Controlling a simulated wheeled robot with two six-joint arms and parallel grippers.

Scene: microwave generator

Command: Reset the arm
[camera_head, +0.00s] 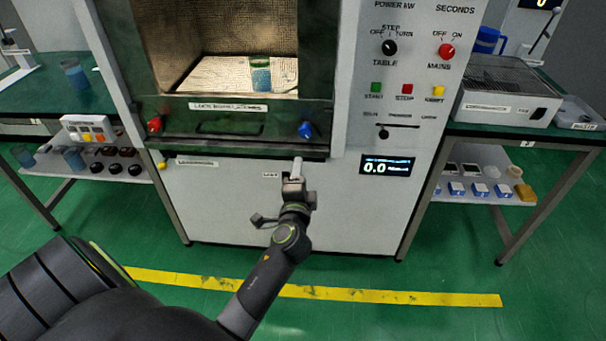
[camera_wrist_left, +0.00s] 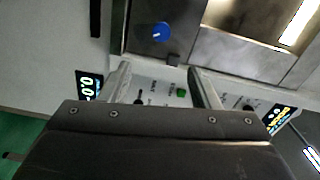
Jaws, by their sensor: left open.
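My left gripper (camera_head: 297,172) is in front of the microwave generator's white lower front panel (camera_head: 225,205), just below the dark ledge of the chamber. Its two fingers also show in the left wrist view (camera_wrist_left: 162,85), spread apart with nothing between them. The left arm reaches up to it from the lower left. My right gripper is in neither view.
A blue knob (camera_head: 305,130) and a red knob (camera_head: 154,124) sit on the ledge near the gripper. A display (camera_head: 387,166) reads 0.0. Side tables stand left and right, with glassware on the left one (camera_head: 40,105). The green floor (camera_head: 340,320) in front is clear.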

